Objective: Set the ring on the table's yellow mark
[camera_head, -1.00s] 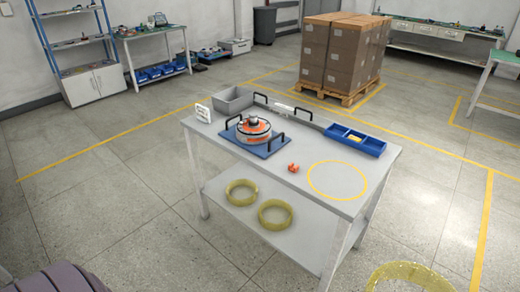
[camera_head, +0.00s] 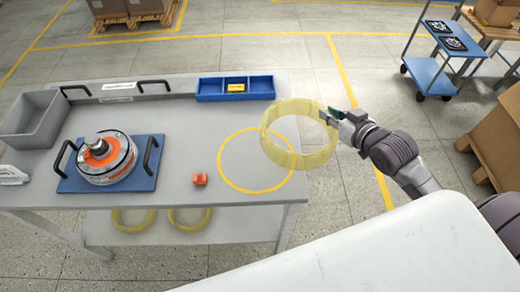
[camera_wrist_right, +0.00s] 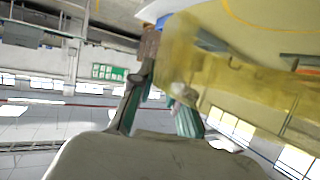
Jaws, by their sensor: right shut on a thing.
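A translucent yellow ring (camera_head: 300,158) is held by my right gripper (camera_head: 330,118) at its far right rim, just right of the table's yellow mark. In the head view the ring overlaps the right edge of the yellow circle mark (camera_head: 222,170) on the grey table top (camera_head: 200,130). It looks raised above the table, with part of it past the table's right edge; its exact height I cannot tell. In the right wrist view the ring's wall (camera_wrist_right: 240,75) passes between the fingers (camera_wrist_right: 160,100). My left gripper is not in view.
A small orange part (camera_head: 199,179) lies just left of the mark. A blue divided tray (camera_head: 235,88) stands behind it. A motor (camera_head: 106,158) sits on a blue board at the left, beside a grey bin (camera_head: 35,120). Two more yellow rings (camera_head: 190,222) lie on the lower shelf.

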